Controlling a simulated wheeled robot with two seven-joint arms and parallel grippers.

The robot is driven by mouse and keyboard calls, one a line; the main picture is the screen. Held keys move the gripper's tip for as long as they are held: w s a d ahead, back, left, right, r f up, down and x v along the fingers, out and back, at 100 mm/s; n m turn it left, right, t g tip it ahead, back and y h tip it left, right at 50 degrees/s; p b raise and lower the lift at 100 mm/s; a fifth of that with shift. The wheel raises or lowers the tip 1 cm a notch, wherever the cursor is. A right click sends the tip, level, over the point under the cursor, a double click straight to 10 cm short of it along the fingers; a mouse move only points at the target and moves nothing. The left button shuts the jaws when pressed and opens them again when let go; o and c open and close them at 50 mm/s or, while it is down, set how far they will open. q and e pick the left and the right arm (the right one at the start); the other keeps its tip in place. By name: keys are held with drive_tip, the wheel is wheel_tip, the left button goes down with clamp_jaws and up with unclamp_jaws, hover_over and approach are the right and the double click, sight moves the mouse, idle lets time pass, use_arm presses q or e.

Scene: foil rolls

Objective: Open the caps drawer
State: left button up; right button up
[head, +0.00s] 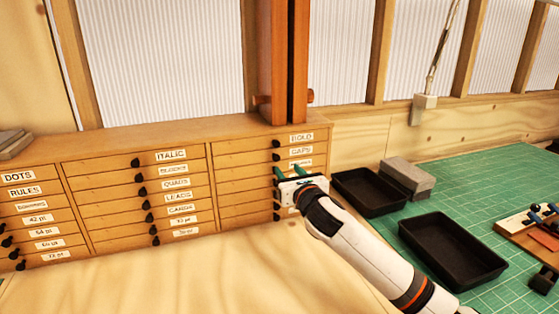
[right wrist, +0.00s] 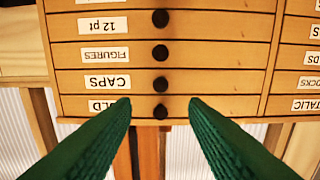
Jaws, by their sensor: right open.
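The caps drawer (head: 240,158) is in the right-hand column of the wooden cabinet, second from the top, with a CAPS label and a dark round knob (head: 276,157). It looks closed, flush with its neighbours. The right wrist view shows it upside down, with its label (right wrist: 110,82) and knob (right wrist: 160,83) clear. My right gripper (head: 289,168) is open and empty in front of this column, its green fingers spread. In the wrist view the fingertips (right wrist: 159,105) stand either side of the BOLD knob, apart from it. My left gripper is not in view.
The BOLD drawer knob (right wrist: 160,112) and the FIGURES knob (right wrist: 160,53) sit close on either side of the caps knob. Black trays (head: 452,250) and a grey block (head: 407,178) lie on the green mat (head: 480,165) to the right. A pale wooden surface (head: 200,275) lies in front.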

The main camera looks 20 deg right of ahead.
sight(277, 159)
drive_tip(key=w+p, duration=0.1)
drive_tip(key=w, duration=0.6)
drive_tip(key=shift+w+a+f, duration=0.1)
drive_tip(key=shift+w+a, duration=0.05)
drive_tip(key=shift+w, duration=0.25)
clamp_jaws()
